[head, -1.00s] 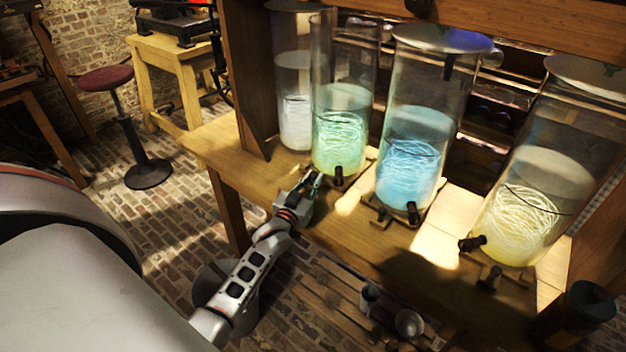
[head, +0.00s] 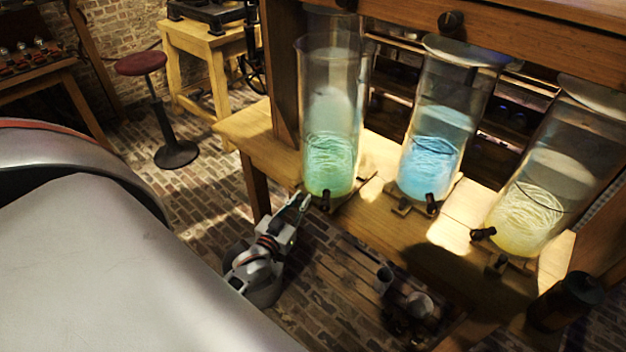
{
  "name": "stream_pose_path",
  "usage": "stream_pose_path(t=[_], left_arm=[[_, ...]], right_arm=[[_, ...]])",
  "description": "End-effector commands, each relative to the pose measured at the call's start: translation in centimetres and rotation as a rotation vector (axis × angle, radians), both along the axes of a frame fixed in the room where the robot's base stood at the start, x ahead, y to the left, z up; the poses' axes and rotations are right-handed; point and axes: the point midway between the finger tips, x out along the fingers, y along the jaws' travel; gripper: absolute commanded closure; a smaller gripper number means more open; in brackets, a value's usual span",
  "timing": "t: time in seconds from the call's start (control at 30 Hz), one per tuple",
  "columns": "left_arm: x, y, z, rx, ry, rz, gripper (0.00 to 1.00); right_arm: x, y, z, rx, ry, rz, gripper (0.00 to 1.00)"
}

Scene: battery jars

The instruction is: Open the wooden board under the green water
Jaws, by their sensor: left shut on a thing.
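The jar of green water (head: 331,165) stands upright near the front edge of the wooden bench, with a dark tap (head: 325,200) low on its front. The wooden board (head: 356,193) under it shows as a thin dark-edged strip at the jar's right. My left gripper (head: 303,200) is low at the jar's front left, at the bench edge. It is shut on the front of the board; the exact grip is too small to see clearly. My right gripper is not in view.
A jar of blue water (head: 430,160) and a jar of yellow water (head: 530,215) stand to the right, with taps in front. A red stool (head: 142,63) stands on open brick floor at the left.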

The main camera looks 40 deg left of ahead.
Motion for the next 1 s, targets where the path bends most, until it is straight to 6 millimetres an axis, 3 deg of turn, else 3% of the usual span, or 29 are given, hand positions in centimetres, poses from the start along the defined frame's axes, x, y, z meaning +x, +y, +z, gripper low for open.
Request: stream_pose_path(t=[0.1, 0.3, 0.5, 0.87, 0.9, 0.97, 1.0], left_arm=[[-2.5, 0.2, 0.1, 0.004, 0.006, -0.001, 1.0], [-4.9, 0.4, -0.1, 0.004, 0.005, 0.0, 1.0], [-6.0, 0.5, -0.1, 0.004, 0.004, 0.0, 1.0], [-6.1, 0.5, -0.2, 0.003, 0.004, 0.0, 1.0], [-6.1, 0.5, -0.2, 0.003, 0.004, 0.0, 0.84], [-6.1, 0.5, -0.2, 0.003, 0.004, 0.0, 0.69], [-6.0, 0.5, -0.2, 0.004, 0.003, 0.0, 0.69]], right_arm=[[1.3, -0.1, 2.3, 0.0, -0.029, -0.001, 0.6], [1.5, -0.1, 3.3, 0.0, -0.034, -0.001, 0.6], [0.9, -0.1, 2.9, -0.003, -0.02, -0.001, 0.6], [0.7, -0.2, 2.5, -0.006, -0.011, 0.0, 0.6], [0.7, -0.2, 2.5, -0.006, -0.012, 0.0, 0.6], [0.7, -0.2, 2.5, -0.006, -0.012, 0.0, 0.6], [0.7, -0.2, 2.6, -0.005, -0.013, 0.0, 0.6]])
